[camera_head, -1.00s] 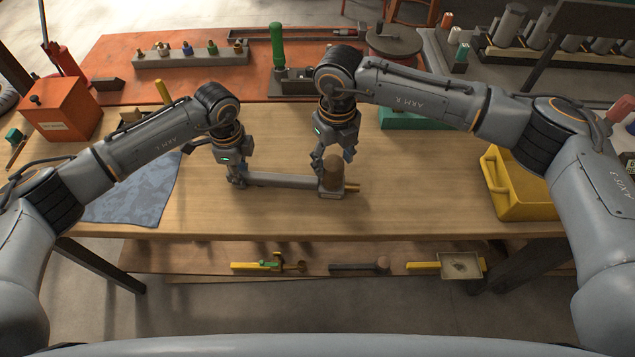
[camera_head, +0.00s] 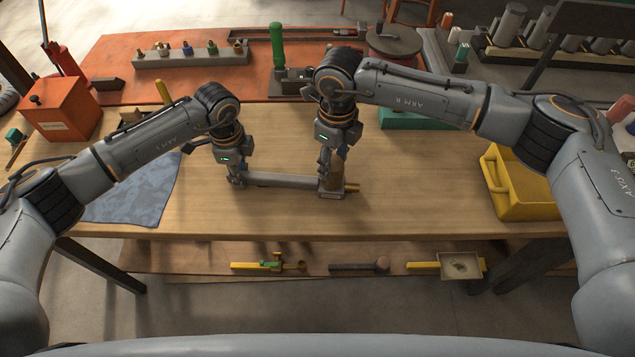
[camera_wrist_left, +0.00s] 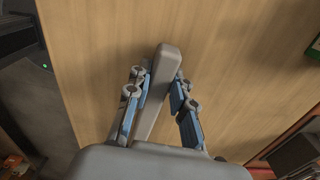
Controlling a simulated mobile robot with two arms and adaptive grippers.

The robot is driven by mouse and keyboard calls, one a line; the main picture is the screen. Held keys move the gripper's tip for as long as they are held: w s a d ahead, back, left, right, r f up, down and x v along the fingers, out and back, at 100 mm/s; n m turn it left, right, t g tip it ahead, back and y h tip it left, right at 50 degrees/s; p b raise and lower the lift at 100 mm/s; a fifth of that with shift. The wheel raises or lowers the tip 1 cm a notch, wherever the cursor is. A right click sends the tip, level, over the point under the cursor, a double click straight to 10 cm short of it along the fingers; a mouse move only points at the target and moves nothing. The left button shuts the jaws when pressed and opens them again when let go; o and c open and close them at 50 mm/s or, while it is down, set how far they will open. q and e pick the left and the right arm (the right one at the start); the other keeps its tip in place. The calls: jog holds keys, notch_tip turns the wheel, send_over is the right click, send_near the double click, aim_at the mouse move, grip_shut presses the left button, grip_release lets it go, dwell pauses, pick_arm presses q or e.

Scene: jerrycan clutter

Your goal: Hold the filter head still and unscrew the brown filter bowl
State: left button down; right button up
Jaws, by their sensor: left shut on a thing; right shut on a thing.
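The brown filter bowl (camera_head: 339,170) stands upright on the grey filter head (camera_head: 331,194), near the middle of the bench in the head view. A brass fitting (camera_head: 352,188) sticks out of the head's right side. A long grey bar (camera_head: 285,180) runs left from the head. My left gripper (camera_head: 237,181) is shut on the bar's left end; the left wrist view shows the bar (camera_wrist_left: 160,85) between its blue-backed fingers. My right gripper (camera_head: 327,168) points down and is shut on the brown bowl. Its fingers hide the bowl's left part.
A blue cloth (camera_head: 130,195) lies at the left. A yellow bin (camera_head: 520,190) stands at the right and a green box (camera_head: 410,118) behind. An orange box (camera_head: 62,112) stands at the back left. The wood in front of the filter is clear.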

dwell(0.3)
jog(key=n, duration=0.5)
jog(key=n, duration=0.5)
dwell(0.4)
jog(key=n, duration=0.5)
